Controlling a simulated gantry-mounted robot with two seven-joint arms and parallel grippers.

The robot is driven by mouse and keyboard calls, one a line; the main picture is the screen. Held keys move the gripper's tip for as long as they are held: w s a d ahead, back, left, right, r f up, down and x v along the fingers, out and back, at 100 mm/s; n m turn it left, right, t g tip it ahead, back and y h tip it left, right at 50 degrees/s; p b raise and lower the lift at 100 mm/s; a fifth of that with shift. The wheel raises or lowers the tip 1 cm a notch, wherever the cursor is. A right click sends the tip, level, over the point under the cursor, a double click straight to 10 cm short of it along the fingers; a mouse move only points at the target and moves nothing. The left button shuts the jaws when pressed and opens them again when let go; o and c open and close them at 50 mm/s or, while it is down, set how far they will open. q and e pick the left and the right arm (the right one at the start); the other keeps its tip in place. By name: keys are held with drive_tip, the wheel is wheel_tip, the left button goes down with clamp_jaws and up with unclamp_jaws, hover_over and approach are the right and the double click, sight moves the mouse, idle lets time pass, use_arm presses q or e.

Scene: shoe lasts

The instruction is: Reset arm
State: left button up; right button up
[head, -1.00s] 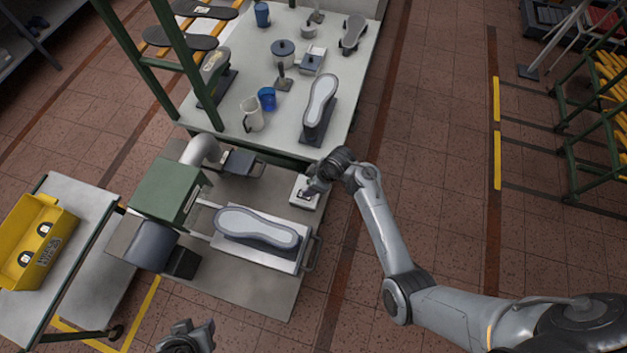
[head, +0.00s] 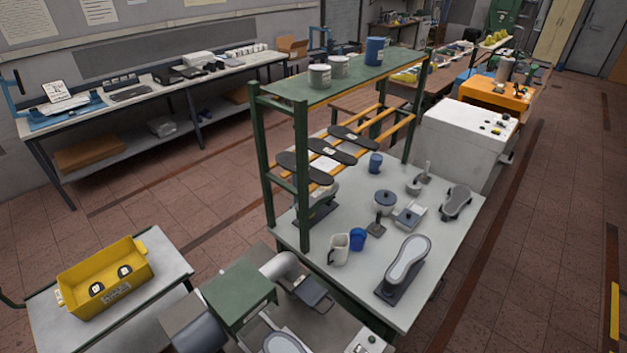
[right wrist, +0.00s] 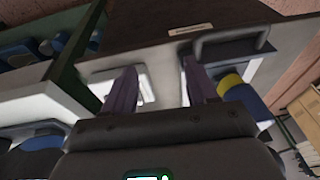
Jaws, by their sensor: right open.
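My right gripper (right wrist: 160,84) shows in the right wrist view with its two fingers spread apart and nothing between them. Neither arm shows in the head view now, and my left gripper is out of sight. The top of one more last (head: 283,344) shows at the bottom edge, at the machine with the green housing (head: 238,292).
A yellow bin (head: 128,295) sits on a side table at left. A green rack (head: 345,78) rises over the worktable. In the right wrist view, a grey surface with a dark handle (right wrist: 232,45) lies beyond the fingers. Floor is free right of the worktable.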

drive_tip(key=s+d+r+h+p, duration=0.2)
drive_tip(key=s+d+r+p, duration=0.15)
drive_tip(key=s, duration=0.65)
drive_tip(key=s+a+r+m+t+p, duration=0.1)
drive_tip(key=s+r+m, duration=0.1)
drive_tip(key=r, duration=1)
drive_tip(key=s+a+r+m+t+p, duration=0.1)
drive_tip(key=s+r+m, duration=0.2)
drive_tip(key=r, duration=0.9)
drive_tip(key=shift+a+m, duration=0.4)
drive_tip(key=shift+m, duration=0.7)
